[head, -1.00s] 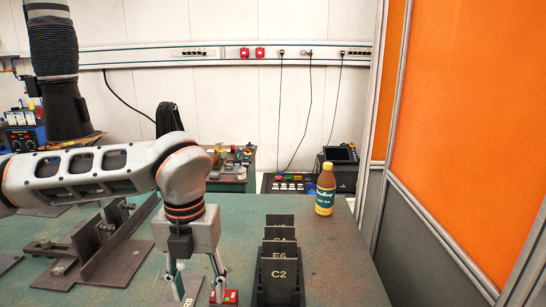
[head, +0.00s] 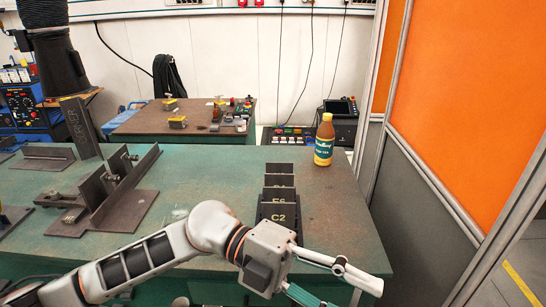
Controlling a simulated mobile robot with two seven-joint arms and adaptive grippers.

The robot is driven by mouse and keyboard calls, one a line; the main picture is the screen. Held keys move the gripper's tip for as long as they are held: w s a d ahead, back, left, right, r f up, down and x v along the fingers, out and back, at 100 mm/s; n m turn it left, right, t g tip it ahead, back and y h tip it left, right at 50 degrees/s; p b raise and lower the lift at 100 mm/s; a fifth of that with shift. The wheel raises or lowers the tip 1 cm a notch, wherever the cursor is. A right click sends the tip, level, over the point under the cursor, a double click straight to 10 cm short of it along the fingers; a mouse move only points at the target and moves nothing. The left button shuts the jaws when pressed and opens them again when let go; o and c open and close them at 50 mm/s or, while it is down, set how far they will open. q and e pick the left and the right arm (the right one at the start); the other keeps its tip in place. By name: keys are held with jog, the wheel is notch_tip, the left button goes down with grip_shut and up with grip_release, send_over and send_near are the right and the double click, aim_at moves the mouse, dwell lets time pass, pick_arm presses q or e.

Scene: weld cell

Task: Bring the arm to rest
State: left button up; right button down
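My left arm comes in from the lower left, low across the table's front edge. Its gripper (head: 350,296) points to the lower right, past the front of the table. Its fingers are spread apart with nothing seen between them; the lower finger runs partly out of the picture. The wrist is just in front of a dark rack of upright plates (head: 280,213), the front one marked C2. My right gripper is not in view.
The green table (head: 345,220) holds a bottle (head: 324,140) at the back right and a dark steel angle fixture (head: 118,192) at the left. A second bench (head: 190,128) stands behind. An orange partition (head: 465,110) closes the right side.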

pick_arm(q)
jog(key=w+a+r+n+t+h, duration=0.2)
jog(key=w+r+n+t+h, duration=0.1)
jog(key=w+n+t+h, duration=0.6)
jog(key=w+a+f+n+t+y, duration=0.85)
jog(key=f+n+t, duration=0.25)
jog(key=n+t, duration=0.45)
jog(key=s+a+f+n+g+y, duration=0.15)
jog(key=a+f+n+y, duration=0.35)
jog(key=f, duration=0.5)
jog(key=s+a+f+n+y, duration=0.3)
jog(key=a+f+y, duration=0.2)
jog(key=a+f, duration=0.4)
jog(key=s+a+f+n+g+y, duration=0.1)
jog(key=s+a+f+g, duration=0.1)
jog(key=s+f, duration=0.4)
jog(key=s+a+f+n+g+y, duration=0.1)
jog(key=s+a+f, duration=0.3)
jog(key=f, duration=0.5)
jog(key=shift+s+a+g+y, duration=0.4)
jog(key=shift+s+g+y, duration=0.05)
jog(key=shift+s+g, duration=0.4)
